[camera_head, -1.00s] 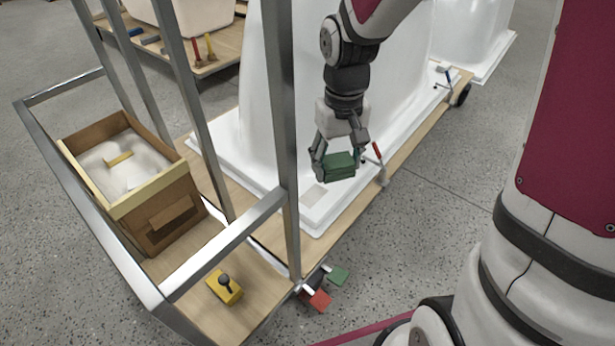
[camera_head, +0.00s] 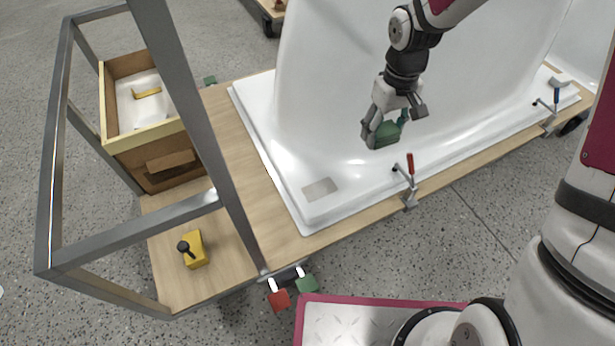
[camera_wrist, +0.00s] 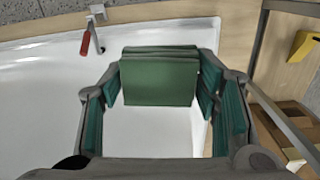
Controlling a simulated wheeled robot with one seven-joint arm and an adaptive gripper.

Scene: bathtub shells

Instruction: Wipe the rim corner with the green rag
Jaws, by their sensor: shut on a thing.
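My gripper (camera_head: 394,128) is shut on the folded green rag (camera_head: 387,134), which also shows between the fingers in the wrist view (camera_wrist: 160,80). The gripper hangs above the white bathtub shell (camera_head: 270,150), and the rag appears clear of its surface. The shell's rim corner (camera_head: 305,218) lies at the front left, below and left of the gripper. A greyish rectangular patch (camera_head: 320,188) lies on the rim near that corner. In the wrist view the rag and fingers hide part of the rim.
A red-handled clamp (camera_head: 410,170) stands at the rim's front edge, right of the corner. A metal frame (camera_head: 190,100) rises at the left. A wooden box (camera_head: 150,145) and a yellow block with a black knob (camera_head: 194,250) sit on the wooden deck (camera_head: 250,190).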

